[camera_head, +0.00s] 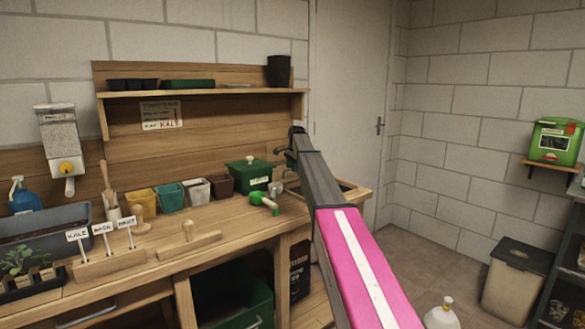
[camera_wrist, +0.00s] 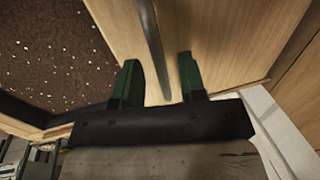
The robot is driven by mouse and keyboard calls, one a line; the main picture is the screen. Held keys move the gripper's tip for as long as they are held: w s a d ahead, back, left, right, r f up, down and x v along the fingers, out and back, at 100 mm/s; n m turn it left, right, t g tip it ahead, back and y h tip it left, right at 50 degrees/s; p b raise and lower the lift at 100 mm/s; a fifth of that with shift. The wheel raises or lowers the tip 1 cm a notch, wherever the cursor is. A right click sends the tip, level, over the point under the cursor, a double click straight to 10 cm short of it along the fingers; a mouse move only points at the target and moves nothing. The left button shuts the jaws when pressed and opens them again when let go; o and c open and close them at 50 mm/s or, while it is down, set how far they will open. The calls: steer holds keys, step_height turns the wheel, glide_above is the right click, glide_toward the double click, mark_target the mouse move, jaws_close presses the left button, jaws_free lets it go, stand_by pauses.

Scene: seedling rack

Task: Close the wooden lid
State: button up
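The wooden lid (camera_wrist: 215,40) shows in the wrist view as a pale wood panel beside dark speckled soil (camera_wrist: 50,45). A dark grey bar (camera_wrist: 150,35), which looks like its handle, runs along it. My gripper (camera_wrist: 158,58) has two green fingers spread apart, one on each side of the bar. I see gaps between the bar and both fingers, and cannot tell how deep the bar sits between them. In the head view, my arm hides most of the lid area; a wood-framed opening (camera_head: 347,187) shows at the bench's right end. The fingers are hidden there.
The wooden bench (camera_head: 215,225) carries a green box (camera_head: 248,175), several small pots (camera_head: 196,189), a wooden float (camera_head: 188,243) and labelled markers (camera_head: 104,258). A shelf (camera_head: 200,94) hangs above. A lidded bin (camera_head: 513,280) and a white bottle (camera_head: 440,315) stand on the floor at right.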

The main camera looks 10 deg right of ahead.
jaws_close()
steer(key=s+d, duration=0.6)
steer(key=s, duration=0.5)
steer(key=s+d, duration=0.6)
steer(key=s, duration=0.5)
steer(key=shift+s+d, duration=0.2)
steer(key=shift+s, duration=0.15)
jaws_free()
steer(key=shift+s, duration=0.1)
step_height(320, 180, up, 11)
steer(key=s+d, duration=0.1)
steer(key=shift+s+f, duration=0.15)
steer(key=shift+s, duration=0.25)
